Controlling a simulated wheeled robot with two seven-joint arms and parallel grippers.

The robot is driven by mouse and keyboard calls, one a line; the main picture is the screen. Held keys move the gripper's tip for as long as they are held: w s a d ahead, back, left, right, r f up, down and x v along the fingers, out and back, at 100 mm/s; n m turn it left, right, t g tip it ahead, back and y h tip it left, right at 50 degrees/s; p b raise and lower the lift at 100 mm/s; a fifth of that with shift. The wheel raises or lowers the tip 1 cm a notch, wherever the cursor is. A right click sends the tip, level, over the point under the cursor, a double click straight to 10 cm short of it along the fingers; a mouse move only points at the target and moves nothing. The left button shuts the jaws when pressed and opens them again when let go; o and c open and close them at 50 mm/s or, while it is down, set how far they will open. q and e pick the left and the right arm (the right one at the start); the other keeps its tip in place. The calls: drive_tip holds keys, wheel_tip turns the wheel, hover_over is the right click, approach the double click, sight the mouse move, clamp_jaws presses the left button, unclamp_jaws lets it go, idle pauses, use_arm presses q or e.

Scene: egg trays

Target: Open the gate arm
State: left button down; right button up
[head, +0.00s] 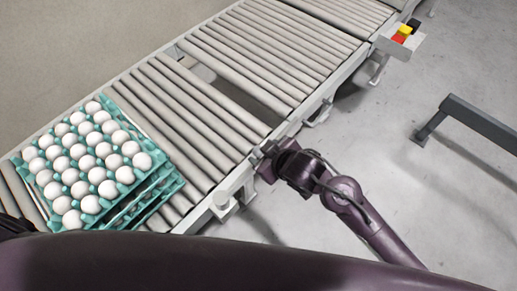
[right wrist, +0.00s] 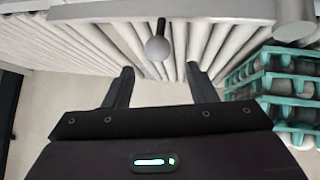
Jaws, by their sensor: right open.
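My right gripper (head: 264,158) is at the near side rail of the roller conveyor, to the right of the egg trays. In the right wrist view its two fingers (right wrist: 160,82) are apart with nothing between them. A pale round knob on a dark rod (right wrist: 157,48) shows ahead, lined up with the space between the fingers; I cannot tell whether it belongs to the gate arm. A thin metal bar (head: 148,128) lies across the rollers beside the egg trays; it may be the gate arm. My left gripper is not seen.
Stacked teal trays of white eggs (head: 125,178) stand on the conveyor at left. The conveyor (head: 212,112) has a gap in its rollers (head: 235,95). A box with red and yellow buttons (head: 402,40) is at upper right. A dark rail (head: 480,122) stands on open floor at right.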

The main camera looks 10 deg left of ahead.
drive_tip(key=v, duration=0.2)
drive_tip(key=shift+s+d+r, duration=0.15)
drive_tip(key=shift+s+r, duration=0.05)
drive_tip(key=shift+r, duration=0.05)
idle(0.3)
drive_tip(key=w+d+f+m+h, duration=0.1)
drive_tip(key=d+f, duration=0.2)
drive_tip(key=f, duration=0.4)
drive_tip(key=w+d+f+m+h, duration=0.1)
drive_tip(key=w+d+f+m, duration=0.15)
drive_tip(key=f, duration=0.55)
drive_tip(key=s+d+f+m+g+h+b, duration=0.1)
drive_tip(key=s+d+f, duration=0.2)
drive_tip(key=d+f, duration=0.35)
drive_tip(key=s+d+f+m+g, duration=0.1)
drive_tip(key=s+d+f, duration=0.2)
drive_tip(key=f, duration=0.7)
drive_tip(key=s+d+f+m+g+h, duration=0.1)
drive_tip(key=s+d+f, duration=0.2)
drive_tip(key=s+f, duration=0.3)
drive_tip(key=s+d+f+m+g+h, duration=0.1)
drive_tip(key=s+d+f, duration=0.3)
drive_tip(key=s, duration=0.9)
drive_tip(key=s+d+f+m+g+h+b, duration=0.1)
drive_tip(key=s+d+f+g, duration=0.1)
drive_tip(key=s+d+f, duration=0.2)
drive_tip(key=s+f, duration=0.3)
drive_tip(key=s, duration=0.2)
drive_tip(key=shift+s+f, duration=0.2)
drive_tip(key=shift+f, duration=0.15)
